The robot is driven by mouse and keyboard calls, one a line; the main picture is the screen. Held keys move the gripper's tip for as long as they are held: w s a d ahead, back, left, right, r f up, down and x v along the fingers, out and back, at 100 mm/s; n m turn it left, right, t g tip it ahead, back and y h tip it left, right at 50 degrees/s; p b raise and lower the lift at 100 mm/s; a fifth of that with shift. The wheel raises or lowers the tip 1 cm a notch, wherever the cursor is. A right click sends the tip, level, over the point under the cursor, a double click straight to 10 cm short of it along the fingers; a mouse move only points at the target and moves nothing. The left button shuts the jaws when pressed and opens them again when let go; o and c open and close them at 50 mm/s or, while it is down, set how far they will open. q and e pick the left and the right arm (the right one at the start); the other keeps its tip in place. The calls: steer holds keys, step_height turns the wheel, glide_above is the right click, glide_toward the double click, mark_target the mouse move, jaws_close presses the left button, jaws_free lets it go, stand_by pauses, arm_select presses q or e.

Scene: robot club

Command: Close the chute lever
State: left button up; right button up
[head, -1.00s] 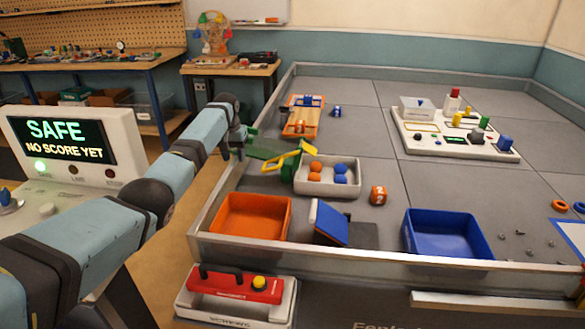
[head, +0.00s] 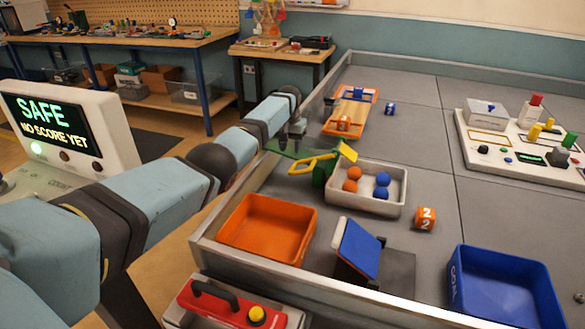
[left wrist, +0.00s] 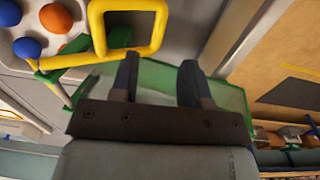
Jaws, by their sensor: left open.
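The chute's yellow loop-shaped lever (head: 312,158) sticks out to the left of a green bracket (head: 325,170) at the ball tray. A translucent green panel (head: 292,148) lies beside it. My left gripper (head: 297,131) is over the panel, just behind the lever. In the left wrist view, the open gripper (left wrist: 157,68) has its two dark fingers apart and empty over the green panel (left wrist: 232,97). The yellow lever (left wrist: 160,30) shows ahead of the fingertips, nearest the left one. I cannot tell whether they touch. My right gripper is not in view.
The white tray (head: 368,205) holds orange and blue balls. In front are an orange bin (head: 268,229), a tilted blue panel (head: 357,247) and a blue bin (head: 500,290). An orange numbered cube (head: 425,219) stands right of the tray. The grey table rim (head: 235,262) runs along the front.

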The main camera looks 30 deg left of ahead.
mark_target(292, 167)
arm_select(q)
step_height(292, 167, down, 7)
steer(key=shift+w+d+r+b, duration=0.1)
steer(key=shift+d+r+b, duration=0.05)
steer(key=shift+b, duration=1.1)
steer(key=shift+f, duration=0.55)
jaws_close()
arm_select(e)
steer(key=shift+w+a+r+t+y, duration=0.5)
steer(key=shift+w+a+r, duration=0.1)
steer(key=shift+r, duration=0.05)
